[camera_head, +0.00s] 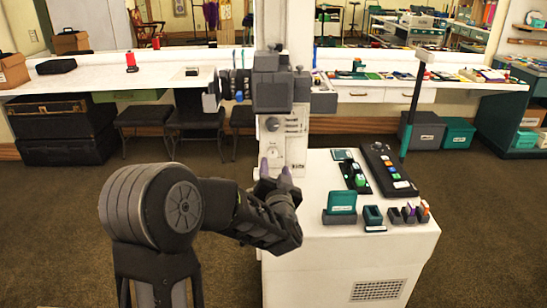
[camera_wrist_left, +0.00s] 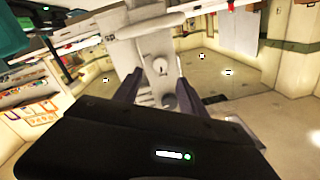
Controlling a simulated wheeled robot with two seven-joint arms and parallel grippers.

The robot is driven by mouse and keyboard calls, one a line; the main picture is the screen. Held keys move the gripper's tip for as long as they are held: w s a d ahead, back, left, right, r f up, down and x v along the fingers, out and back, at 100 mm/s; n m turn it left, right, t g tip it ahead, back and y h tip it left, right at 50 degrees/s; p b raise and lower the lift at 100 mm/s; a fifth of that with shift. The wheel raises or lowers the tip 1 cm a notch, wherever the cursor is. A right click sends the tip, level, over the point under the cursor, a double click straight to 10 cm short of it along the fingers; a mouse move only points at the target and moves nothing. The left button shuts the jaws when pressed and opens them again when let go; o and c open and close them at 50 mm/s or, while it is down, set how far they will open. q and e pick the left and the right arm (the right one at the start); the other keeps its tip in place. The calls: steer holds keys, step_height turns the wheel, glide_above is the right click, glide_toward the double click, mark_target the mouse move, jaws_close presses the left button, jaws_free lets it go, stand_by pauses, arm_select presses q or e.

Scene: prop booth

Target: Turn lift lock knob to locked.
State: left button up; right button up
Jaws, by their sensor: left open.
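A pale upright column panel (camera_head: 297,150) stands behind the white cabinet. It carries a dark round knob (camera_head: 272,124) beside small printed labels, and a lighter round dial (camera_head: 272,154) below it. The labels are too small to read, so I cannot tell which is the lift lock knob or its setting. My left gripper (camera_head: 275,170) is open, with its fingers pointing up at the panel just below the lighter dial. In the left wrist view, the open fingers (camera_wrist_left: 158,78) frame the panel, with round knobs (camera_wrist_left: 160,66) between them. Nothing is held. My right gripper is not in view.
The white cabinet (camera_head: 345,250) to the right bears a black control strip (camera_head: 388,170), a teal card holder (camera_head: 340,206) and several small blocks. A dark camera-like unit (camera_head: 272,85) sits high on the column. A long white counter (camera_head: 110,75) runs behind. Floor on the left is open.

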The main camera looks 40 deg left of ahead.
mark_target(273, 154)
arm_select(q)
steer(key=x, duration=0.7)
steer(key=shift+p, duration=0.35)
steer(key=shift+c, duration=0.4)
jaws_close()
